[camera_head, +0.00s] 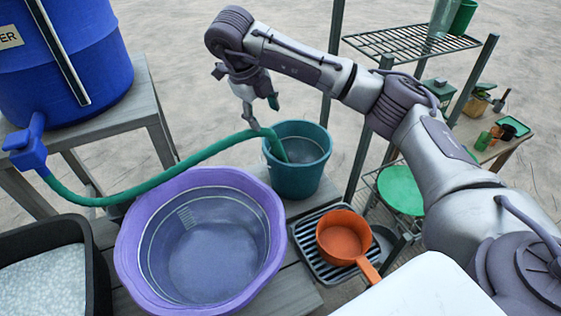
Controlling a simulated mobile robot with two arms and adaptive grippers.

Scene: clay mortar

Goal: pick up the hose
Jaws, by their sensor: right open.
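The green hose (150,184) runs from the blue tap (27,146) on the blue barrel (70,55), sags behind the purple basin, and rises to the right. Its free end hangs down inside the teal bucket (297,181). My right gripper (263,115) points down just above the hose, near where it bends over the bucket rim. It is open. One fingertip is very close to the hose; I cannot tell if it touches. My left gripper is not in view.
A purple basin (128,240) stands in front of the hose. An orange ladle (338,240) rests on a dark rack (303,234). A black tray (97,270) of pale granules is at lower left. A metal shelf (410,42) stands behind my right arm.

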